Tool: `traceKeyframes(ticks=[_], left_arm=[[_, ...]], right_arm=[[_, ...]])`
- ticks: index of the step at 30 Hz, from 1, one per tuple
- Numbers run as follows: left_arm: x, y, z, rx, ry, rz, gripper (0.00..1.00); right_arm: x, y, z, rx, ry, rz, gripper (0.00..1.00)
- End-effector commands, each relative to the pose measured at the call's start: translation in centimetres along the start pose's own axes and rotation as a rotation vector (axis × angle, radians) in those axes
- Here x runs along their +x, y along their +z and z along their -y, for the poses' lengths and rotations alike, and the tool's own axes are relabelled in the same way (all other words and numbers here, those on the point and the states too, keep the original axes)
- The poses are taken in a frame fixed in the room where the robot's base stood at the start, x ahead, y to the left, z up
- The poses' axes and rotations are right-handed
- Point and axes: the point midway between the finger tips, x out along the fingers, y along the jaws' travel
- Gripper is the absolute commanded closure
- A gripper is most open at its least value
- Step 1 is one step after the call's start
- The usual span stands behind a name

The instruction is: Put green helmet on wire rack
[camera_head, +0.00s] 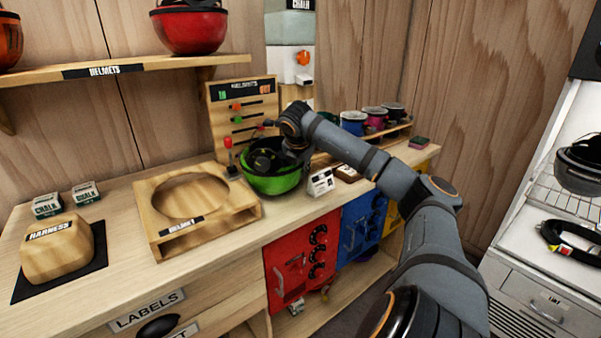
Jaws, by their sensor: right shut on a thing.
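The fingertips are partly hidden against the dark inside. I cannot tell whether the helmet touches the counter. The wire rack (548,196) is at the right, in a white unit. A dark helmet (578,168) is at the rack's right side. My left gripper is not in view.
A wooden helmet tray (160,236) with a round hollow is empty. A small card stand (320,182) is right of the green helmet. Several mugs (353,122) stand behind my arm. A black coiled cable (570,246) lies below the rack. A shelf (120,70) holds a red helmet (190,30).

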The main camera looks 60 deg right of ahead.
Motion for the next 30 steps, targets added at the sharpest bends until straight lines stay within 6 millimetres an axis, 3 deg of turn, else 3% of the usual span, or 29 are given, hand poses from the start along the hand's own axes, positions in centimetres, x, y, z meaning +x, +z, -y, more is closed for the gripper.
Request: traceKeyframes(ticks=[9,10,11,20,25,30], left_arm=[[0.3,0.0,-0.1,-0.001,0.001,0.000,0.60],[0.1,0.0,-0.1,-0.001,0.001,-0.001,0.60],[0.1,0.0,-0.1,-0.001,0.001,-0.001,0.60],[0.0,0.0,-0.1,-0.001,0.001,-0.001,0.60],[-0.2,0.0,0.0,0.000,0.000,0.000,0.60],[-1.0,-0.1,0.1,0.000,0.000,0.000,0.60]], right_arm=[[0.2,-0.1,0.1,0.000,0.001,0.001,1.00],[0.1,-0.1,0.0,-0.001,0.000,0.000,0.78],[0.1,-0.1,0.0,-0.001,0.000,-0.001,0.73],[-0.1,0.0,0.0,0.000,0.000,-0.001,0.72],[-2.1,0.2,-0.1,-0.002,0.004,0.003,0.72],[-6.6,0.3,-0.1,-0.002,0.003,0.004,0.72]])
